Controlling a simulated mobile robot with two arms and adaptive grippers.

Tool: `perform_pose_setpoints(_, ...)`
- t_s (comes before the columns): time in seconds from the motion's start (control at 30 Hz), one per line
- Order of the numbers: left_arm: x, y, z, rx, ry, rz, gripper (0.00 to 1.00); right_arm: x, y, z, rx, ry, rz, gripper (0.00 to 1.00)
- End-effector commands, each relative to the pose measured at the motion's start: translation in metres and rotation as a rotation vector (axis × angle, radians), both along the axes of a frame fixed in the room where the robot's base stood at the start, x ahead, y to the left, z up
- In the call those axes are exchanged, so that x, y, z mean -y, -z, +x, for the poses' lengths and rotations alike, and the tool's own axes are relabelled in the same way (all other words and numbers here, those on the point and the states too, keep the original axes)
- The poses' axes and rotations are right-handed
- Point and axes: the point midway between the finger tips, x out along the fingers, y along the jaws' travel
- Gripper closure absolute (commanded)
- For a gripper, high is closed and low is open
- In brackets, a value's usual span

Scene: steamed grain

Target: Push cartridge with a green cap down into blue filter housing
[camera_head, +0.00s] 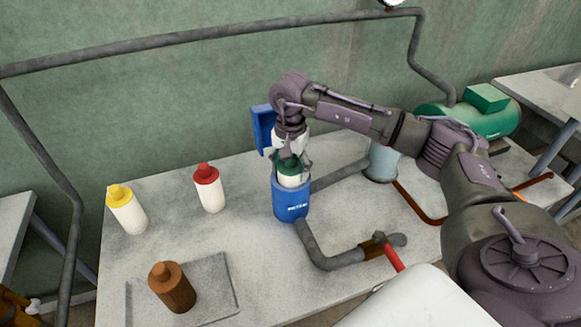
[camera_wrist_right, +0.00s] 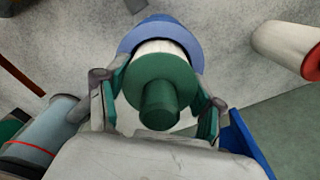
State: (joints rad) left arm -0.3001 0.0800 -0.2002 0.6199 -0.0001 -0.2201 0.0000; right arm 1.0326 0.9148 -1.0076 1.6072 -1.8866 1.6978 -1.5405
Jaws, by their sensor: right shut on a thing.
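The cartridge with the green cap (camera_head: 289,168) stands upright in the mouth of the blue filter housing (camera_head: 291,200), with the cap and a white band of its body showing above the rim. My right gripper (camera_head: 291,160) points down from above and is shut on the cartridge, with its fingers on either side of the green cap. In the right wrist view the green cap (camera_wrist_right: 160,88) lies between the two fingers, and the blue housing rim (camera_wrist_right: 160,30) shows around the white body. My left gripper is not clearly in view.
A yellow-capped white cartridge (camera_head: 127,209) and a red-capped one (camera_head: 209,188) stand to the left. A brown cartridge (camera_head: 172,287) stands on a grey tray (camera_head: 215,285) at the front left. Pipes (camera_head: 325,253) and a red-handled valve (camera_head: 393,257) lie right of the housing.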

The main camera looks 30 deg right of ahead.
Motion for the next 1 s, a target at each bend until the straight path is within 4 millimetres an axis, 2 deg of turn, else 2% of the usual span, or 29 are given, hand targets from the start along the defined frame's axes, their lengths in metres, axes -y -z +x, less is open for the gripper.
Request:
perform_pose_setpoints(0.27,0.0,0.008,0.0,0.0,0.0,0.0,0.47,0.0,0.01,0.0,0.001,0.0,0.001,0.99)
perform_pose_setpoints(0.3,0.0,0.007,0.0,0.0,0.0,0.0,0.47,0.0,0.008,0.0,0.001,0.0,0.0,0.28)
perform_pose_setpoints(0.43,0.0,0.006,0.0,0.0,0.0,0.0,0.47,0.0,0.008,0.0,0.0,0.0,0.0,0.06)
perform_pose_setpoints(0.47,0.0,0.006,0.0,0.0,0.0,0.0,0.47,0.0,0.008,0.0,0.0,0.0,0.0,0.04)
perform_pose_setpoints(0.8,-0.003,0.006,0.0,0.001,0.0,0.003,0.47,0.0,0.007,0.0,-0.001,0.0,-0.001,0.04)
perform_pose_setpoints(0.87,-0.002,0.006,0.0,0.001,0.0,0.003,0.47,0.0,0.003,0.0,0.001,0.0,-0.001,0.04)
perform_pose_setpoints(1.0,-0.001,0.006,0.0,0.0,0.0,0.001,0.47,0.0,-0.018,0.001,0.004,0.0,0.0,0.04)
